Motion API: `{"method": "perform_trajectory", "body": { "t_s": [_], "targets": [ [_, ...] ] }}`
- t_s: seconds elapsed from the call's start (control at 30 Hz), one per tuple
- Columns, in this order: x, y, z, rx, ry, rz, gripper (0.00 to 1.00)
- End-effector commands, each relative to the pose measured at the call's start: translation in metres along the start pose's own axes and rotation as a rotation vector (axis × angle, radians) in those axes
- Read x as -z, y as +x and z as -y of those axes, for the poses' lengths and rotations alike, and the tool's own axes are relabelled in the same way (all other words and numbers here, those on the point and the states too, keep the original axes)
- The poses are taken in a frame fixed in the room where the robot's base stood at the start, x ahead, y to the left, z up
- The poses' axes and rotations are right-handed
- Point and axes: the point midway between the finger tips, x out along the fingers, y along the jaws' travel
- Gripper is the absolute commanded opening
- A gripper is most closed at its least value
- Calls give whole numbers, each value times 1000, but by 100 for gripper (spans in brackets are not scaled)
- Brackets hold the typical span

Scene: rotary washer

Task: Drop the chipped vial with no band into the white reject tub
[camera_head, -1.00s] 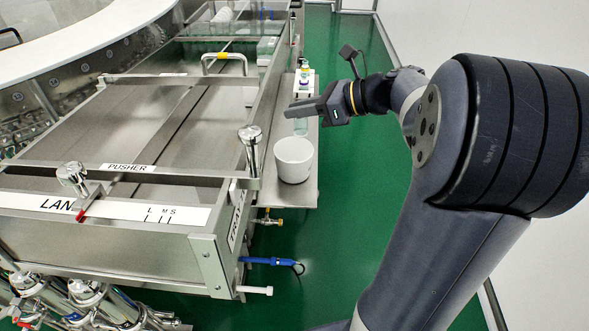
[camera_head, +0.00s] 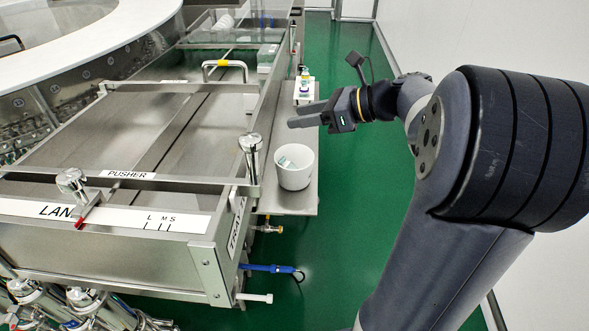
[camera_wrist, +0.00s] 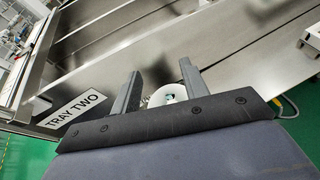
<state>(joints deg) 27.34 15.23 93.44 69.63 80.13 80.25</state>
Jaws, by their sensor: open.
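The white reject tub (camera_head: 294,178) stands on the narrow side shelf, to the right of the steel tray. A clear vial with a greenish tint (camera_head: 284,161) leans inside the tub, its upper part showing above the far inner wall. Whether it is chipped or banded is too small to tell. My gripper (camera_head: 302,116) is open and empty, above and beyond the tub in the head view. In the wrist view my two fingers (camera_wrist: 160,76) are spread apart, with the tub (camera_wrist: 167,95) partly hidden behind them.
A small bottle on a white stand (camera_head: 304,87) sits farther back on the shelf. The steel tray (camera_head: 130,212) with its pusher bar (camera_head: 128,174) fills the left. The shelf in front of the tub (camera_head: 290,203) is bare. Green floor lies to the right.

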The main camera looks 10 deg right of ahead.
Motion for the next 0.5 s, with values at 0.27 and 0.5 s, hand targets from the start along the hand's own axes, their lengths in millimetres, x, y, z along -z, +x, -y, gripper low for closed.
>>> {"method": "perform_trajectory", "body": {
  "t_s": [0.27, 0.5],
  "targets": [
    [0, -55, 1, 7, 1, 0, 43],
    [0, -88, 1, 4, 0, -1, 43]
  ]
}}
